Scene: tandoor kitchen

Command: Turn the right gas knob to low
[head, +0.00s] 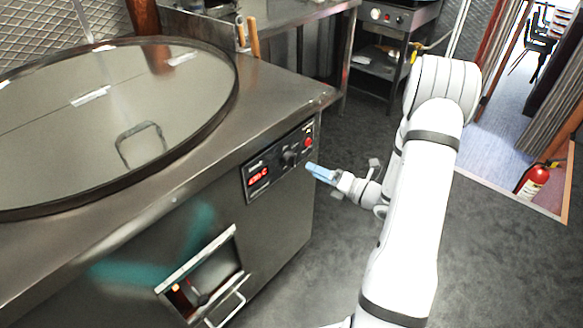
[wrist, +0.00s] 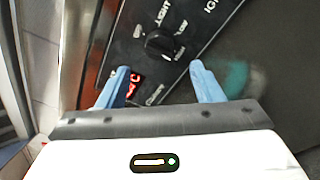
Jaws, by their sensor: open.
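A black knob (head: 290,158) sits on the dark control panel (head: 262,160) on the front of the steel tandoor counter. It is the only knob I can make out on this panel. In the wrist view the knob (wrist: 159,44) lies just beyond and between my blue fingertips, with printed labels around it; its exact setting is hard to read. My gripper (head: 313,169) is open and empty, close in front of the panel's right part. In the wrist view my gripper (wrist: 158,70) has a finger on each side, apart from the knob.
A red display (head: 259,177) is left of the knob and a red button (head: 309,142) to its right. A hatch with a handle (head: 231,298) opens below. A round lid (head: 120,110) covers the counter top.

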